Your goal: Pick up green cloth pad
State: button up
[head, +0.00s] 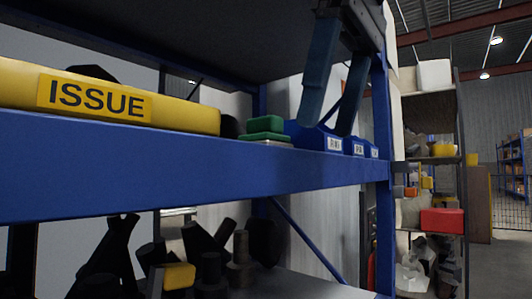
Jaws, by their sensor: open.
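The green cloth pad (265,125) lies on the blue-edged shelf, behind its front beam. It looks like a small stack of two green layers, with a pale layer under it. My gripper (327,127) hangs down from the top right of the head view, with its two dark blue fingers apart and nothing between them. The fingers are to the right of the pad and apart from it in the picture. Their tips overlap the blue labelled bins (335,144); I cannot tell whether they touch them. The pad's lower edge is partly hidden by the beam.
The blue shelf beam (200,160) crosses the front, and a blue upright (381,130) stands at right. A yellow ISSUE bar (180,111) lies left of the pad. A dark shelf (180,35) hangs above. Dark parts and a yellow block (179,276) fill the lower shelf.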

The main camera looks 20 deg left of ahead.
aim_at(264, 127)
jog(key=w+a, duration=0.1)
jog(key=a, duration=0.2)
jog(key=w+a, duration=0.1)
jog(key=a, duration=0.3)
jog(key=w+a, duration=0.1)
jog(key=a, duration=0.2)
jog(key=shift+w+a+f+b, duration=0.1)
jog(key=shift+a+b, duration=0.2)
jog(key=shift+a, duration=0.05)
jog(key=shift+f+b, duration=0.45)
jog(key=shift+f, duration=0.15)
jog(key=c, duration=1.1)
